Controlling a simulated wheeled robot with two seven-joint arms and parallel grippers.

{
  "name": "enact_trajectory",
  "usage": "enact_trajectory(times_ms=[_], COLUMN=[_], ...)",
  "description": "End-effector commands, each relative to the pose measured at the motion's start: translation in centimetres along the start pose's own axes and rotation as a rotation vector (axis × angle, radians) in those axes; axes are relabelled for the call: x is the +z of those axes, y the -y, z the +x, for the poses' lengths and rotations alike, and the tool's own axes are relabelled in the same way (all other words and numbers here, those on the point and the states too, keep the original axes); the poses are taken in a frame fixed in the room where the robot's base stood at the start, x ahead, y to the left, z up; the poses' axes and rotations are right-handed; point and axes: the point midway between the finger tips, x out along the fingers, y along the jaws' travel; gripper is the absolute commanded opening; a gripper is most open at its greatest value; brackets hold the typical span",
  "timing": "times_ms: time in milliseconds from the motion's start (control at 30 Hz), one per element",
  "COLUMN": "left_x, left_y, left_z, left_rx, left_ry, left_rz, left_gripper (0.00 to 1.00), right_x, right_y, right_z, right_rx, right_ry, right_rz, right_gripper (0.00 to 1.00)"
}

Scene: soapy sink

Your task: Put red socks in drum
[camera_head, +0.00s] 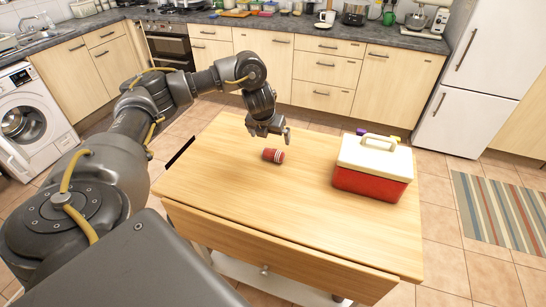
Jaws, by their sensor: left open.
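The red socks (273,155), a small rolled bundle with pale stripes, lie on the wooden table. My left gripper (270,132) is open and empty, just above and behind the socks, apart from them. The washing machine with its drum (24,122) stands at the far left. My right gripper is out of view.
A red cooler (372,181) with a white lid and handle stands on the right of the wooden table (300,209). The table's front middle is clear. Cabinets and a counter (300,27) line the back, with a white fridge (484,70) at right.

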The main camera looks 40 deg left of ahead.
Motion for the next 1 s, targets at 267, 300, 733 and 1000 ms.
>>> enact_trajectory(times_ms=[267, 300, 733, 1000], left_x=[-0.2, -0.2, -0.6, -0.6], left_y=[0.1, 0.0, 0.0, 0.0], left_z=[4.1, 4.3, 7.8, 9.7], left_rx=[0.001, 0.002, 0.004, 0.002], left_ry=[-0.004, -0.003, -0.006, -0.002], left_rz=[0.0, 0.0, -0.003, -0.002], left_gripper=[1.0, 1.0, 1.0, 1.0], right_x=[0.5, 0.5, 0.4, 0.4], right_y=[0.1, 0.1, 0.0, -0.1], right_z=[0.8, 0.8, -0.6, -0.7], right_rx=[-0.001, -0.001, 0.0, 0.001], right_ry=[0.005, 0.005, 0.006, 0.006], right_rz=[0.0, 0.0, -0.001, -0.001], right_gripper=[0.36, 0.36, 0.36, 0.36])
